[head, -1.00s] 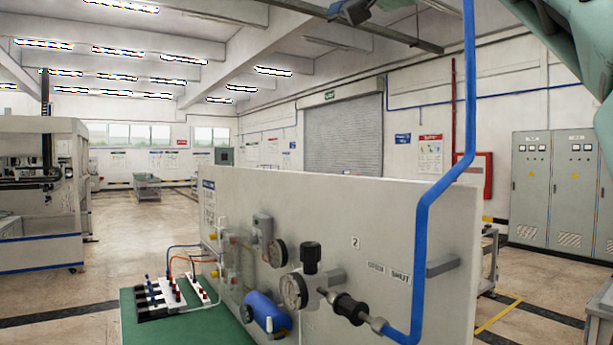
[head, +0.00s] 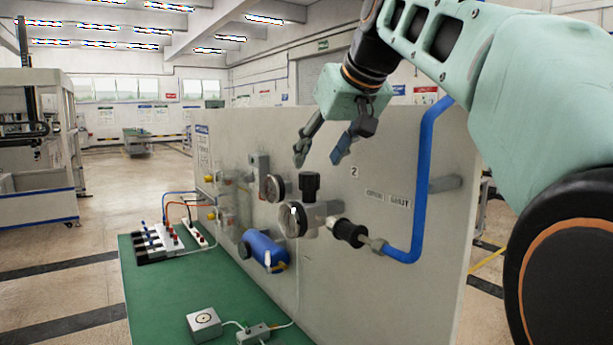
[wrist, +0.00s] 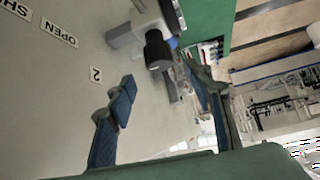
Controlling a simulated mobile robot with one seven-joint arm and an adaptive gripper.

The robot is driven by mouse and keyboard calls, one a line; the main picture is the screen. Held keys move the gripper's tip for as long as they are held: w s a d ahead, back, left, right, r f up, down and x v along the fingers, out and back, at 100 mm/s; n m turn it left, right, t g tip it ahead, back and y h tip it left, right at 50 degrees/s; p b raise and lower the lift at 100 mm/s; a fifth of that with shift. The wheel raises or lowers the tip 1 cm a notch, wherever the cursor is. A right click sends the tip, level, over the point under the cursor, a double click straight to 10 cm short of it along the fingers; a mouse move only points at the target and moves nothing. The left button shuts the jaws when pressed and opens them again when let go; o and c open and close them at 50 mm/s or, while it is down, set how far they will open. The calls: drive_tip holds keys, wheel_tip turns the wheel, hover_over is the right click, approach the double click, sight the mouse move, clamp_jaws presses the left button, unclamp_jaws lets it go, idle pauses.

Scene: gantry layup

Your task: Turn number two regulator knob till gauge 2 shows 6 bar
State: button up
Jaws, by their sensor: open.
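The black regulator knob (head: 310,186) stands upright on the grey regulator body beside the round dial gauge (head: 293,221) on the panel, near the "2" label (head: 355,172). The gauge's reading is too small to tell. My gripper (head: 318,158) is open and empty, above the knob in the head view with its fingers pointing down. In the wrist view the knob (wrist: 158,49) lies beyond the gap between my open fingers (wrist: 160,76), apart from them. The "2" label (wrist: 95,74) also shows there.
A blue pipe (head: 424,170) bends down the panel right of the regulator, near "OPEN" and "SHUT" labels. A second gauge (head: 272,188) is close by on the left. A blue cylinder (head: 263,250) sits below. The green bench top (head: 165,300) has free room in front.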

sight(309, 173)
drive_tip(key=x, duration=0.7)
drive_tip(key=c, duration=1.2)
